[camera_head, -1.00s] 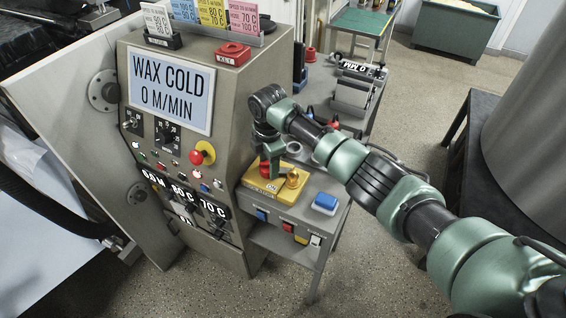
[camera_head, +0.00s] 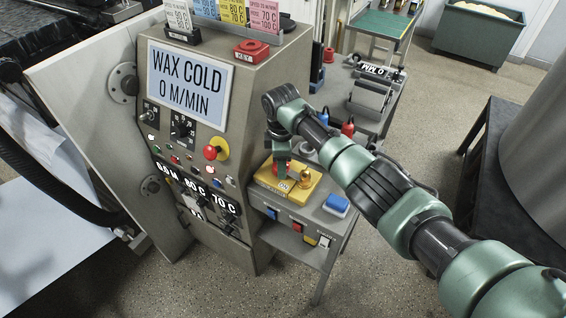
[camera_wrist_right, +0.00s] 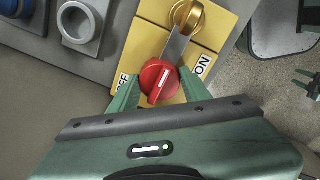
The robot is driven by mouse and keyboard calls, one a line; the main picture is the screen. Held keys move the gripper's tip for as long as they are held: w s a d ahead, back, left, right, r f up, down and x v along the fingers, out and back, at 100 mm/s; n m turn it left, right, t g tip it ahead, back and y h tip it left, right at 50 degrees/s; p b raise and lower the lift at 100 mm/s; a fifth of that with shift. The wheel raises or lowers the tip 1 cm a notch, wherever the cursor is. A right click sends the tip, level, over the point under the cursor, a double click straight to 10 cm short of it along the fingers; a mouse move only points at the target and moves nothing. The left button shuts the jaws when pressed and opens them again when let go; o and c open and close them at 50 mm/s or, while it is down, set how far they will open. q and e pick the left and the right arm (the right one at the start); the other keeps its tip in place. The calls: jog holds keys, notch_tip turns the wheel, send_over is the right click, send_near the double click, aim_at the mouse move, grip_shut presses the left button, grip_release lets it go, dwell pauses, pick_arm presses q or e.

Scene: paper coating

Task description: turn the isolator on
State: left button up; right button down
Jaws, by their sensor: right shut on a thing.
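The isolator is a yellow plate (camera_head: 303,190) on the small grey side table, with a red rotary knob (camera_wrist_right: 158,80). In the right wrist view, OFF is printed left of the knob and ON right of it. A brass knob (camera_wrist_right: 187,17) on the plate has a grey strip running towards the red knob; it also shows in the head view (camera_head: 305,177). The red knob's pointer ridge leans down-left in the wrist view. My right gripper (camera_wrist_right: 160,88) is shut on the red knob from both sides. A small green pronged part, possibly my left gripper, shows at the wrist view's right edge.
The grey control cabinet (camera_head: 246,110) stands close left of the isolator, with a display reading WAX COLD 0 M/MIN. A blue button (camera_head: 337,204) and several coloured switches sit nearby on the side table. Open floor lies in front and to the right.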

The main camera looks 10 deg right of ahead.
jog(key=c, duration=0.7)
grip_release()
jog(key=shift+s+r+b, duration=0.2)
jog(key=shift+r+b, duration=0.45)
jog(key=shift+r, duration=3.25)
jog(key=shift+s+f, duration=0.1)
